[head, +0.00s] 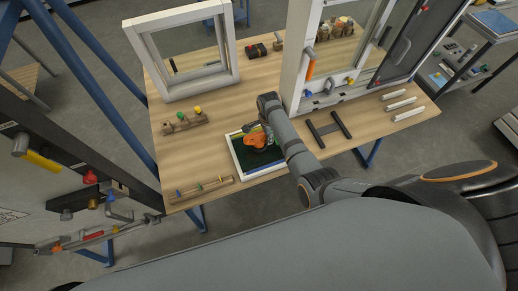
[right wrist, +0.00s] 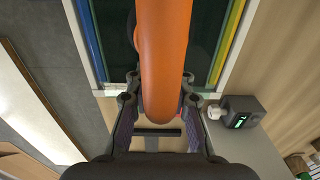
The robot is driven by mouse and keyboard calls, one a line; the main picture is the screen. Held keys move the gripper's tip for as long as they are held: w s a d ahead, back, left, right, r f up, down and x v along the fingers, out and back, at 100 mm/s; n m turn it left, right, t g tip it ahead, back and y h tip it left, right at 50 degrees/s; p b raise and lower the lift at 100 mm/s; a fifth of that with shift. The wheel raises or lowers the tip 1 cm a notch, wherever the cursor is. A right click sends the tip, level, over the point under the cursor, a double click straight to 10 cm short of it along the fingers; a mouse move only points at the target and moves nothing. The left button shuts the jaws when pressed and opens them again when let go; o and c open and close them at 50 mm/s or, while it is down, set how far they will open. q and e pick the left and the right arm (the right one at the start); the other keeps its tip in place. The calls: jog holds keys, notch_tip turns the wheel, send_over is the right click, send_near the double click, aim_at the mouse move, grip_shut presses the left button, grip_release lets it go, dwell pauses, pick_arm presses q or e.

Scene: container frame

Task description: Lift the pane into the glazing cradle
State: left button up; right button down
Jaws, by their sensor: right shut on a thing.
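The dark pane (head: 258,153) lies flat within a white-edged frame (head: 239,163) at the table's front edge in the head view. An orange handle (head: 256,141) stands on the pane. My right gripper (head: 264,132) is at this handle, above the pane. In the right wrist view my right gripper (right wrist: 158,98) is shut on the orange handle (right wrist: 165,60), with the dark pane (right wrist: 208,40) behind it. My left gripper is out of view.
A white window frame (head: 165,88) stands at the back left of the wooden table (head: 215,145). A taller white frame (head: 292,75) stands right of my forearm. Small peg racks (head: 184,123) (head: 202,189) lie left of the pane. White strips (head: 400,103) lie at the right.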

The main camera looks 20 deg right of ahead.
jog(key=shift+f+b, duration=0.95)
jog(key=shift+f, duration=0.55)
jog(key=c, duration=1.1)
grip_release()
jog(key=shift+r, duration=0.3)
notch_tip(320, 180, up, 11)
jog(key=shift+s+a+r, duration=0.1)
jog(key=shift+a+r, duration=0.05)
jog(key=shift+r, duration=0.05)
